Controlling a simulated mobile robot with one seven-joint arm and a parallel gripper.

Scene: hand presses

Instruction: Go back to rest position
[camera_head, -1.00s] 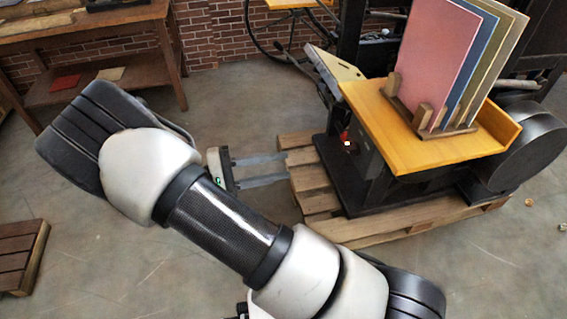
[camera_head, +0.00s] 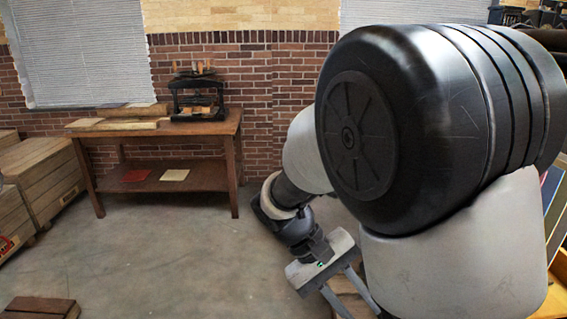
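My gripper (camera_head: 357,300) shows at the bottom centre, below my bent arm. Its two grey fingers are parallel with a clear gap between them, and no object shows in the gap. The fingers point down and to the right, and their tips are partly hidden by the frame edge and my arm. My large black and white arm joints fill the right half of the view and hide much of what stands there.
A wooden table (camera_head: 225,125) stands against the brick wall, bearing a small black hand press (camera_head: 197,98) and wooden boards (camera_head: 113,124). Wooden crates (camera_head: 42,170) stand at the left. A slatted wooden piece (camera_head: 40,307) lies at the lower left. The grey floor (camera_head: 170,255) between is clear.

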